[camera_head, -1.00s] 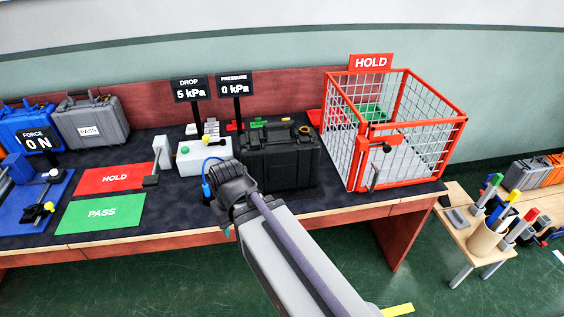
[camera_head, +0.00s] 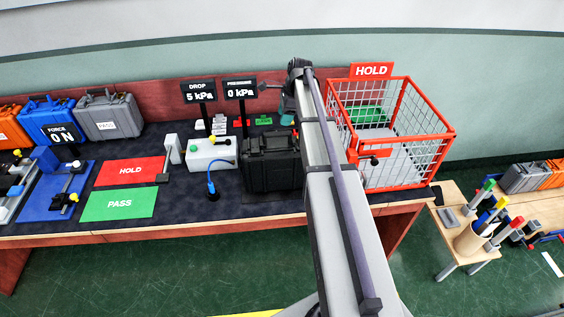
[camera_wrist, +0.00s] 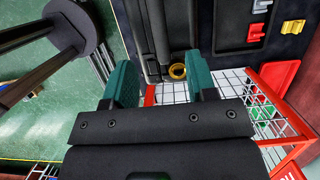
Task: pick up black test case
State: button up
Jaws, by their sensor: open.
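The black test case (camera_head: 268,165) stands upright on the dark bench top in the head view, between the white pressure box and the red HOLD cage. Its right side is hidden behind my arm. My gripper (camera_head: 288,106) is above the back of the case, partly hidden by my own wrist. In the wrist view my gripper (camera_wrist: 160,78) shows two teal fingers, apart and with nothing held. Part of the case (camera_wrist: 175,25) shows beyond the fingers, with a yellow ring near its edge.
The red wire HOLD cage (camera_head: 403,184) stands close on the right of the case. The white box (camera_head: 207,157) with a blue cable (camera_head: 211,185) is on its left. The PRESSURE sign (camera_head: 240,90) reads 0 kPa and stands behind. Red and green mats lie further left.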

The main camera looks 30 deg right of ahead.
aim_at(277, 136)
jog(key=b+x, duration=1)
jog(key=x, duration=0.1)
jog(key=shift+a+f+b, duration=0.15)
jog(key=shift+b, duration=0.25)
jog(key=shift+r, duration=0.3)
grip_shut()
dwell(0.5)
